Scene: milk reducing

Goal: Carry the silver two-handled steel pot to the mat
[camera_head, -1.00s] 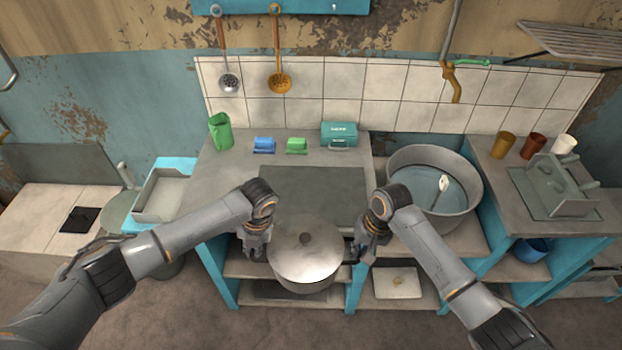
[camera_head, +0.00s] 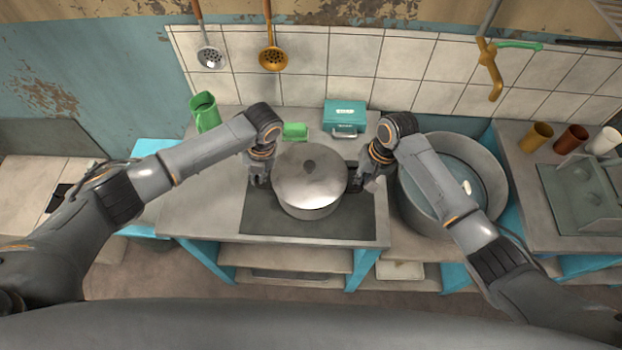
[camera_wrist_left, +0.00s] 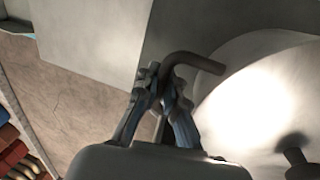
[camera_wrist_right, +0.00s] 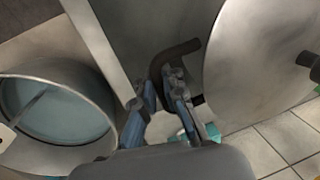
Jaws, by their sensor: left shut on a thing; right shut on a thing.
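The silver lidded steel pot (camera_head: 309,184) is upright between my two grippers, over the dark grey mat (camera_head: 265,224) on the counter. I cannot tell whether its base touches the mat. My left gripper (camera_head: 262,178) is shut on the pot's left handle, a bent dark bar (camera_wrist_left: 205,62) seen in the left wrist view. My right gripper (camera_head: 368,180) is shut on the right handle (camera_wrist_right: 172,58), seen in the right wrist view. The pot's lid with its knob shows in the left wrist view (camera_wrist_left: 262,105) and the right wrist view (camera_wrist_right: 255,60). The pot hides the mat's middle.
A large steel basin (camera_head: 487,165) stands right of the mat, under my right arm. Bare counter (camera_head: 200,205) lies left of the mat.

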